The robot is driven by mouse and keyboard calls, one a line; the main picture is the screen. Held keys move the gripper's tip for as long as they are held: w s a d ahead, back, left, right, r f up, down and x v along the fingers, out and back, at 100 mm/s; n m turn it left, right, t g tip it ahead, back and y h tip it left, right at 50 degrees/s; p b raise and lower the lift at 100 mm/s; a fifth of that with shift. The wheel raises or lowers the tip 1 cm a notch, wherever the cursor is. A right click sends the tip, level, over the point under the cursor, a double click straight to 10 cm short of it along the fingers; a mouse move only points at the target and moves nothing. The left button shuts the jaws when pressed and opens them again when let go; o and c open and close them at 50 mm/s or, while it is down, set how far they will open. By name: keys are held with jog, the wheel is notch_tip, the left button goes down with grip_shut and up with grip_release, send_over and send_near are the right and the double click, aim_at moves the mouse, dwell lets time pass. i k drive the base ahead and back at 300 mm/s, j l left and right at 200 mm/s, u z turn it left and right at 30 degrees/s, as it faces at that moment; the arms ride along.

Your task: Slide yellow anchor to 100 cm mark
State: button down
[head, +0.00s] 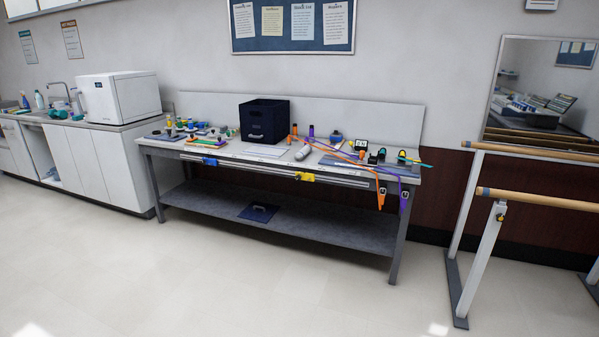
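The yellow anchor (305,177) sits on a long pale rail (258,170) along the front edge of the workbench (152,146), a little right of the rail's middle. A blue anchor (210,162) sits on the same rail further left. The marks on the rail are too small to read, so I cannot tell where the 100 cm mark is. My gripper is not in view.
Orange (381,196) and purple (404,200) straps hang over the bench's front right. A dark bin (264,120) and several small items stand on top. Parallel bars (540,198) stand at right, a sink counter (72,160) at left. The floor (220,270) in front is clear.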

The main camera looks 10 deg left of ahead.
aim_at(308, 177)
jog(key=i+j, duration=0.25)
jog(key=i, duration=0.35)
jog(key=i+j, duration=0.25)
jog(key=i, duration=0.35)
jog(key=i+j+u, duration=0.1)
jog(key=i+j, duration=0.15)
jog(key=i, duration=0.35)
jog(key=i+j, duration=0.25)
jog(key=i, duration=0.35)
jog(key=i+j+u, duration=0.1)
jog(key=i, duration=0.55)
jog(key=i+j, duration=0.25)
jog(key=i, duration=0.35)
